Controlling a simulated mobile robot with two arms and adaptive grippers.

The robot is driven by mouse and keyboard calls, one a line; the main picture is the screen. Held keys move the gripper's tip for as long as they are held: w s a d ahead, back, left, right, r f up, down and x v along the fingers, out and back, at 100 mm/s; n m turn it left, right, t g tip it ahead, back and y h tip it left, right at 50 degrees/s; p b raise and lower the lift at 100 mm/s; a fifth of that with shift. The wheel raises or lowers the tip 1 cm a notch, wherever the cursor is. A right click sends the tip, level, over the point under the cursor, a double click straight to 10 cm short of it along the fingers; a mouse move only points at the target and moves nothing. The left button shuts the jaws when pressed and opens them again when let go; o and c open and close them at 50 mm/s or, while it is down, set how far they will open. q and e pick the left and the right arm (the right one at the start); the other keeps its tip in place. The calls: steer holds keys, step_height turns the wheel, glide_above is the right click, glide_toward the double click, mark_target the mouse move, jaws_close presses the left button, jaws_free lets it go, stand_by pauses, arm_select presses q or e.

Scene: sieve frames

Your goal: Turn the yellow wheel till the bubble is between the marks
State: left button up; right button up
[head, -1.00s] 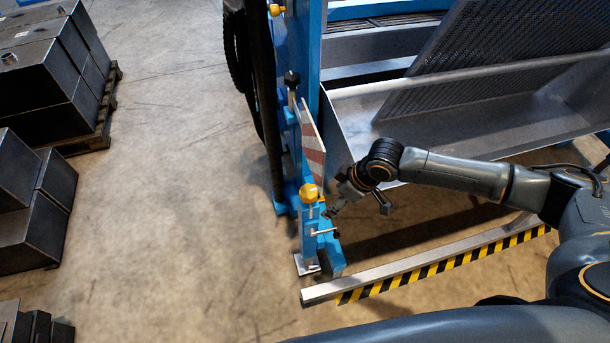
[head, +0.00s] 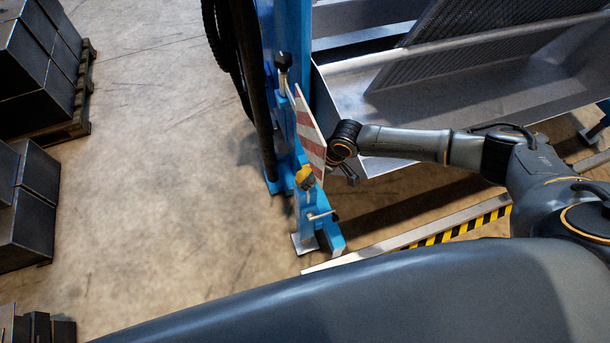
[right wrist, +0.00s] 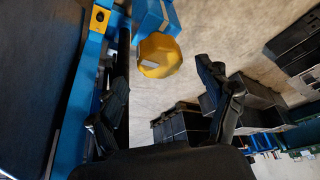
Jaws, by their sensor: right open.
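The yellow wheel (head: 306,178) is a small faceted knob on the blue post (head: 286,48), low beside the red-and-white striped plate. In the right wrist view the yellow wheel (right wrist: 160,56) sits in front of a blue block, ahead of the gap between my fingers. My right gripper (head: 346,174) is just right of the wheel in the head view, partly hidden by the striped plate. Its fingers (right wrist: 166,98) are spread apart with nothing between them. I cannot make out the bubble or its marks. My left gripper is not in view.
The striped plate (head: 310,135) stands upright near the wheel. A small T-handle (head: 322,216) sticks out below it. A grey metal trough (head: 400,155) is behind my right arm. A yellow-black striped bar (head: 450,232) lies low in front. Dark boxes (head: 35,70) stand at the left; floor between is clear.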

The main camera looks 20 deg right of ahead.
mark_target(305, 177)
steer(key=shift+x, duration=2.1)
steer(key=shift+c, duration=0.5)
steer(key=c, duration=1.1)
steer(key=shift+o, duration=0.2)
steer(key=shift+f+n+b, duration=0.15)
steer(key=shift+n+b, duration=0.15)
steer(key=shift+b, duration=0.4)
steer(key=n+g+b, duration=0.1)
steer(key=n+b, duration=0.2)
steer(key=b, duration=0.1)
steer(key=shift+f+n+y, duration=0.1)
steer(key=shift+n+y, duration=0.2)
steer(key=shift+y, duration=0.1)
steer(key=shift+n+g+b, duration=0.3)
steer(key=shift+n+b, duration=0.2)
steer(key=shift+b, duration=0.15)
steer(key=shift+r, duration=0.3)
